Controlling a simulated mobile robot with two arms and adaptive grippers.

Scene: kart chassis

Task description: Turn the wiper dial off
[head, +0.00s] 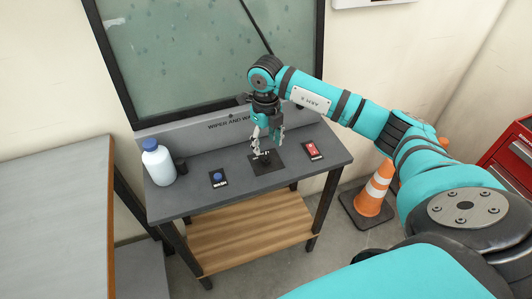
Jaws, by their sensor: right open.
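The wiper dial sits on a dark square plate (280,166) in the middle of the grey bench top. The dial itself is mostly hidden by my right gripper, so its setting cannot be read. My right gripper (268,149) points down over the plate with its fingers apart, around or just above the dial; I cannot tell whether it touches. My left gripper is not in view.
A blue WASH button (218,177) is left of the dial plate and a red switch (311,148) is right of it. A white bottle (158,163) stands at the bench's left. A wet window (190,55) is behind. An orange cone (374,190) stands at right.

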